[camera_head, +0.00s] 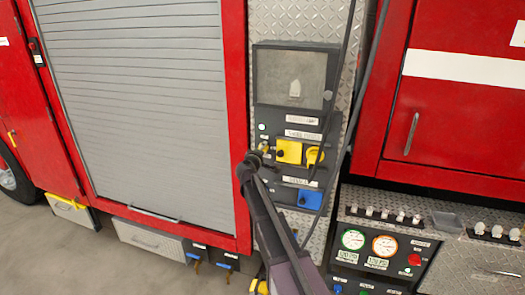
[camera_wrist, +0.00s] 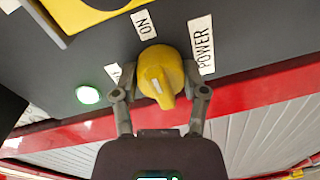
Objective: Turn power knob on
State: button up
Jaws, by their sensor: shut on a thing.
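My gripper (camera_wrist: 161,82) is shut on the knob, one finger on each side. An ON label (camera_wrist: 143,24) is above the knob and a POWER label (camera_wrist: 201,45) is to its right. A third label at the left is mostly hidden by a finger. In the head view my gripper (camera_head: 257,156) is at the left edge of the control panel (camera_head: 292,120), and the knob (camera_head: 264,146) is partly hidden behind it.
A lit green light (camera_wrist: 88,95) is left of the knob. In the head view, a yellow block (camera_head: 289,151), another yellow knob (camera_head: 315,155) and a blue block (camera_head: 310,199) are nearby. A dark cable (camera_head: 341,75) hangs over the panel's right side. A grey shutter (camera_head: 145,100) is left.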

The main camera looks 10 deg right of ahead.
jog(key=shift+w, duration=0.15)
jog(key=o, duration=1.2)
jog(key=shift+c, duration=0.2)
jog(key=shift+n, duration=0.4)
